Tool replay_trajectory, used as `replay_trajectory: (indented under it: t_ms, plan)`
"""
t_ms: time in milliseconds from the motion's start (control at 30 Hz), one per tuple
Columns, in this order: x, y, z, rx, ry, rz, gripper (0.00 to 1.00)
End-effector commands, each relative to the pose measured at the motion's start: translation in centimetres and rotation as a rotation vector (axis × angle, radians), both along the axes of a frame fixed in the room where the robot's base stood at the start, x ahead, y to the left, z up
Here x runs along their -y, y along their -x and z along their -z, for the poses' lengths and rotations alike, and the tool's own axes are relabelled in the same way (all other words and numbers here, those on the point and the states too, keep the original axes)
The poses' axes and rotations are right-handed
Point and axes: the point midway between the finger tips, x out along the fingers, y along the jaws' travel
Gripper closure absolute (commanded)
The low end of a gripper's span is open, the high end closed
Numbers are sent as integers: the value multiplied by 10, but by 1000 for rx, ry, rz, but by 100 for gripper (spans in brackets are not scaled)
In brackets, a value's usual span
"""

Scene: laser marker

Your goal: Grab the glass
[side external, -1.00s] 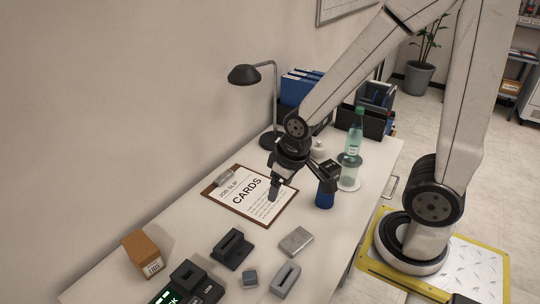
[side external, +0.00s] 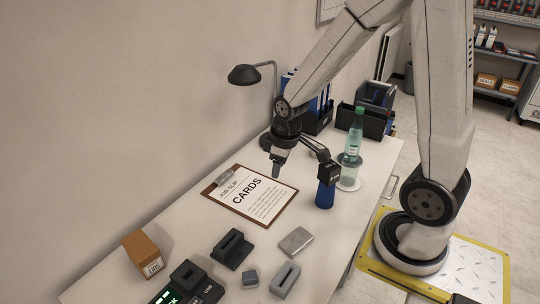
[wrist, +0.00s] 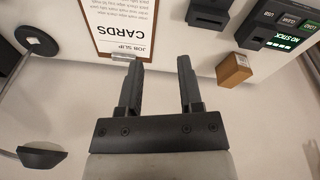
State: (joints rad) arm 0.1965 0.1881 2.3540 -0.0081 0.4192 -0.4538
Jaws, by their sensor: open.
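The bottle does not show in the wrist view.
A blue cylinder (side external: 325,196) stands between my gripper and the bottle. The CARDS clipboard (side external: 250,196) lies below my gripper. A black desk lamp (side external: 245,75) stands at the wall. Black organisers (side external: 362,121) stand behind the bottle. Blocks and a brown box (side external: 143,254) lie at the front.

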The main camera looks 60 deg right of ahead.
Motion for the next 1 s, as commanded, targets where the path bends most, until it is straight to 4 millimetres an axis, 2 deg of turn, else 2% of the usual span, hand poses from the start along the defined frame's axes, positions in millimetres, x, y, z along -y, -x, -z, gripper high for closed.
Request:
replay_trajectory:
  t_ms: [33, 233, 533, 767, 1000]
  plan:
    - [14, -6, 3, -12, 11, -30, 54]
    - [66, -24, 15, -57, 46, -191, 54]
    - [152, -31, 40, -124, 73, -438, 54]
    - [220, -20, 65, -167, 72, -627, 54]
    - [288, 8, 94, -198, 58, -828, 54]
